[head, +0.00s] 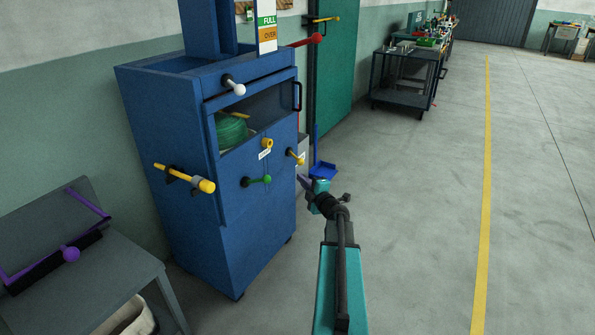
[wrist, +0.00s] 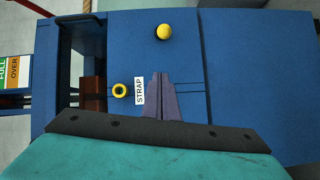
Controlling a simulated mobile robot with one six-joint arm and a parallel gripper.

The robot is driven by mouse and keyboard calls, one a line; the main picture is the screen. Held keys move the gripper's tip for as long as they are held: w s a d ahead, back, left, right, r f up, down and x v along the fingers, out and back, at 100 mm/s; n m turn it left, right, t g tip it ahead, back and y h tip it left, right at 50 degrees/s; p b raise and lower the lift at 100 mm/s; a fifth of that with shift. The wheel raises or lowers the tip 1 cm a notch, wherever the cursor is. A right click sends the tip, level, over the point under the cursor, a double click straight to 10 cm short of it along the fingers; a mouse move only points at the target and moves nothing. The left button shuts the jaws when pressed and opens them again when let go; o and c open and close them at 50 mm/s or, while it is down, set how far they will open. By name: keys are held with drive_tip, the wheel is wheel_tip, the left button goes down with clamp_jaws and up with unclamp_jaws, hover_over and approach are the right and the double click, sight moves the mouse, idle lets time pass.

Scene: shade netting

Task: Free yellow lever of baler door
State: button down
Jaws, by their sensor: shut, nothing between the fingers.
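The blue baler (head: 262,245) stands by the wall with its door facing my arm. A short yellow-ended lever (head: 297,158) juts from the right of its front; the round yellow end (wrist: 163,31) in the wrist view appears to be the same. A longer yellow lever (head: 205,185) with a grey collar is at the left edge. I cannot tell for certain which is the door lever. My gripper (head: 302,180) is shut and empty, in front of the door. Its purple fingers (wrist: 160,78) show beside the STRAP label (wrist: 140,91), apart from the yellow end.
Green material (head: 231,130) lies inside. A grey bench (head: 90,270) is left.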

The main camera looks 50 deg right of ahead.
idle(0.4)
drive_tip(key=w+d+f+b, duration=0.1)
drive_tip(key=w+d, duration=0.6)
drive_tip(key=w, duration=0.2)
idle(0.9)
drive_tip(key=shift+f, duration=0.1)
drive_tip(key=shift+w+d, duration=0.1)
drive_tip(key=shift+d+y, duration=0.1)
drive_tip(key=shift+y, duration=0.2)
